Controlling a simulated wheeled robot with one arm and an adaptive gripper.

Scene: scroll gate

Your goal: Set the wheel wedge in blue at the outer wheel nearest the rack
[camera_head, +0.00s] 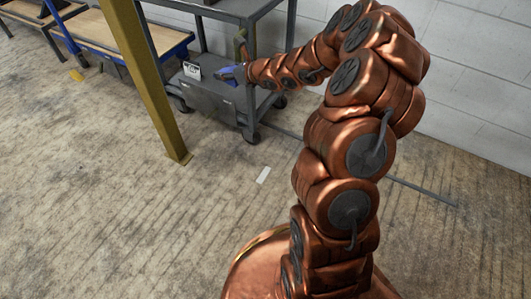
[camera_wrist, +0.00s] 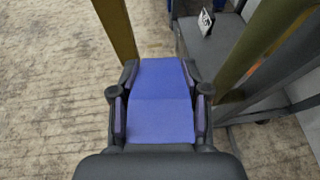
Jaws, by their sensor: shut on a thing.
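My gripper (camera_wrist: 160,112) is shut on a blue wedge (camera_wrist: 160,85), with one finger on each side of it. In the head view the blue wedge (camera_head: 230,74) shows at the end of my arm, in front of the grey wheeled shelf unit (camera_head: 212,100). It is held up off the floor. The shelf unit has a dark front wheel (camera_head: 252,137). To the left stands a wooden-topped trolley (camera_head: 100,30) with a blue frame. I cannot tell which wheel is the outer one nearest the rack.
A yellow post (camera_head: 150,80) stands in front of the trolley and left of my gripper. A card (camera_head: 192,70) stands on the lower shelf. The front-left floor is clear.

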